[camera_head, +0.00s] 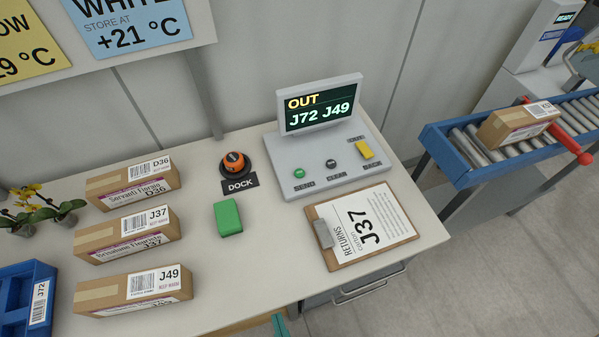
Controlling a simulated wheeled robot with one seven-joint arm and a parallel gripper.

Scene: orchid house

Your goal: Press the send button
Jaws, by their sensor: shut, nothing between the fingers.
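The send button (299,173) is a small round green button at the left of the grey console (290,155), with a label below it reading SEND. The console's screen (320,107) reads OUT, J72 J49. Only the teal tip of my gripper (280,326) shows at the bottom edge, shut and empty, in front of the table and well apart from the console. The rest of it is out of frame.
A clipboard (318,235) marked RETURNS J37 lies before the console. A green block (228,217) and an orange-topped DOCK knob (234,163) are left of it. Cartons D36 (110,184), J37 (105,238) and J49 (105,293) stand farther left. A roller conveyor (470,155) is at right.

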